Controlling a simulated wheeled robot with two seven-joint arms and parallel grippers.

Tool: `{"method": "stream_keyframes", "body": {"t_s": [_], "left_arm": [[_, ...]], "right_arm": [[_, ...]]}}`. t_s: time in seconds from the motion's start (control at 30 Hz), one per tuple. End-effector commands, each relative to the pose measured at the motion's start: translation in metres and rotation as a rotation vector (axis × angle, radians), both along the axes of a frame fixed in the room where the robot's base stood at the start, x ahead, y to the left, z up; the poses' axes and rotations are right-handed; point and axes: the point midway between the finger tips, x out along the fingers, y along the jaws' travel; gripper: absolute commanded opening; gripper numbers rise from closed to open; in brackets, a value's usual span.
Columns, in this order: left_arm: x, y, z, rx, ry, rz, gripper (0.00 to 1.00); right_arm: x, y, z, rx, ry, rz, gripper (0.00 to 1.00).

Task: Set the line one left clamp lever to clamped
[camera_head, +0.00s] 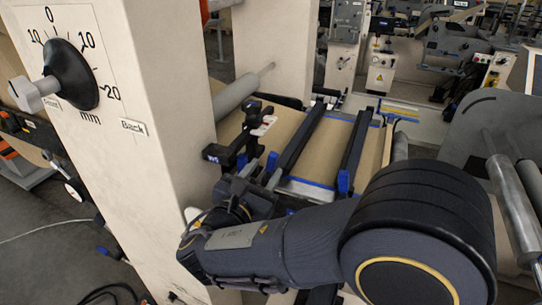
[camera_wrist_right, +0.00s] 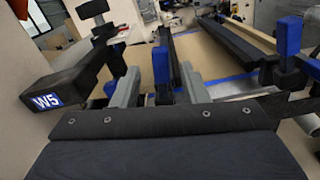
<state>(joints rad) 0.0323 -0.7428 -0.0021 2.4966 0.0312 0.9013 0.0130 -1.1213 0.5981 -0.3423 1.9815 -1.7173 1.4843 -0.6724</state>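Two dark clamp bars cross the brown web (camera_head: 318,145). A blue-tipped lever (camera_head: 272,161) stands at the near end of the left bar (camera_head: 300,140), and another (camera_head: 343,182) at the near end of the right bar (camera_head: 357,150). My right gripper (camera_head: 246,192) is beside the near end of the left bar. In the right wrist view its two grey fingers (camera_wrist_right: 160,86) are apart, with a blue upright lever (camera_wrist_right: 162,64) showing between them; contact cannot be told. No label names line one. My left gripper is out of view.
A dark bracket marked W5 (camera_head: 217,154) juts from the cream column (camera_head: 165,160), close to my right gripper on its left. A grey roller (camera_head: 236,94) lies behind it. A dial with a black knob (camera_head: 70,75) is on the column. Metal rollers (camera_head: 512,195) stand at the right.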

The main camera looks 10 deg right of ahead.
Motion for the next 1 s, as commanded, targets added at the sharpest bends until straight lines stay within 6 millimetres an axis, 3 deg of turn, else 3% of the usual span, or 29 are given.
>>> {"method": "stream_keyframes", "body": {"t_s": [0.3,0.67,0.93,1.0], "left_arm": [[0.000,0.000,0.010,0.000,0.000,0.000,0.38],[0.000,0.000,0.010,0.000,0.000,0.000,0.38],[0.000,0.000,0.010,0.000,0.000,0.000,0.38],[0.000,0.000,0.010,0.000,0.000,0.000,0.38]], "right_arm": [[0.036,-0.025,0.001,0.003,0.001,-0.002,0.40],[0.040,-0.028,0.000,0.004,0.001,0.000,0.39],[0.040,-0.028,0.000,0.005,0.002,0.000,0.03],[0.040,-0.028,0.000,0.005,0.002,0.000,0.00]]}}
